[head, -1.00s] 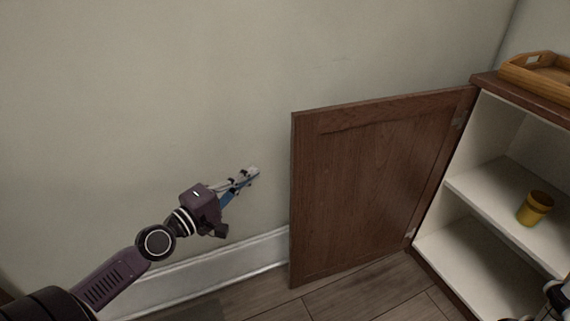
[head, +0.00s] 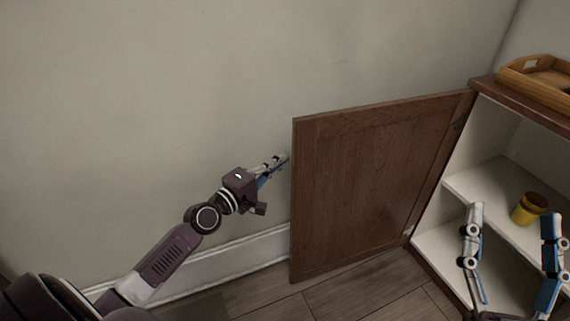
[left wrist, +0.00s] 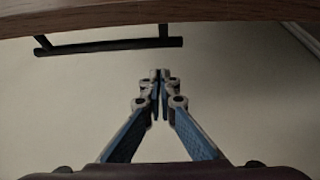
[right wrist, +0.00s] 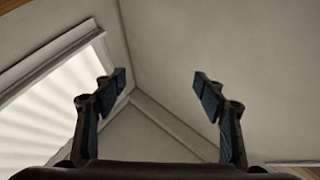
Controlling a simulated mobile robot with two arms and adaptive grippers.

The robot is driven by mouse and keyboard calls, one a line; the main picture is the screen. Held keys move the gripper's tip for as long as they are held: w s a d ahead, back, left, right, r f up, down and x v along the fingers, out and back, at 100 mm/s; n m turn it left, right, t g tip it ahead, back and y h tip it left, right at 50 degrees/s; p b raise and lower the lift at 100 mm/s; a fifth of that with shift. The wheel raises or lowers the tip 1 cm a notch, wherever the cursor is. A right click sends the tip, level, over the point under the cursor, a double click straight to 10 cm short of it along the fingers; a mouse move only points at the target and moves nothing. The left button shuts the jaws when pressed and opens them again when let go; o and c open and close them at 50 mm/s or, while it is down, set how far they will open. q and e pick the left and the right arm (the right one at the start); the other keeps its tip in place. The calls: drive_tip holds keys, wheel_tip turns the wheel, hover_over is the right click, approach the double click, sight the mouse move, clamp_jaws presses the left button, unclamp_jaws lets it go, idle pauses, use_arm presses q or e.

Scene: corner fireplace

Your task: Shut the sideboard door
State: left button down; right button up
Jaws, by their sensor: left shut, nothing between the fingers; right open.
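The brown wooden sideboard door (head: 368,185) stands wide open in the head view, hinged at the sideboard (head: 450,207) on the right. My left gripper (head: 286,158) is shut and empty, just left of the door's free edge, between the door and the wall. In the left wrist view the shut fingertips (left wrist: 160,76) point at the wall, with the door's edge (left wrist: 150,14) across the top and a dark bar handle (left wrist: 110,46) beside it. My right gripper (head: 514,214) is open and empty in front of the sideboard's shelves; its open fingers also show in the right wrist view (right wrist: 160,80).
A yellow cup (head: 528,208) stands on the sideboard's middle shelf, partly behind my right gripper. A wooden tray (head: 540,78) lies on the sideboard's top. The wall (head: 180,90) runs behind the door, with a white baseboard (head: 225,259). The floor in front of the door is clear.

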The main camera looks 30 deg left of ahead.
use_arm(q)
drive_tip(key=shift+s+d+r+p, duration=0.1)
drive_tip(key=shift+s+d+p, duration=0.1)
drive_tip(key=shift+s+d, duration=0.35)
drive_tip(key=shift+s+d+p, duration=0.2)
drive_tip(key=shift+s+d, duration=0.05)
drive_tip(key=shift+d, duration=0.45)
use_arm(e)
wheel_tip(320, 180, down, 6)
drive_tip(key=w+g+h, duration=0.1)
drive_tip(key=w+g, duration=0.1)
drive_tip(key=g, duration=0.1)
drive_tip(key=shift+w+r, duration=0.2)
drive_tip(key=shift+w, duration=0.1)
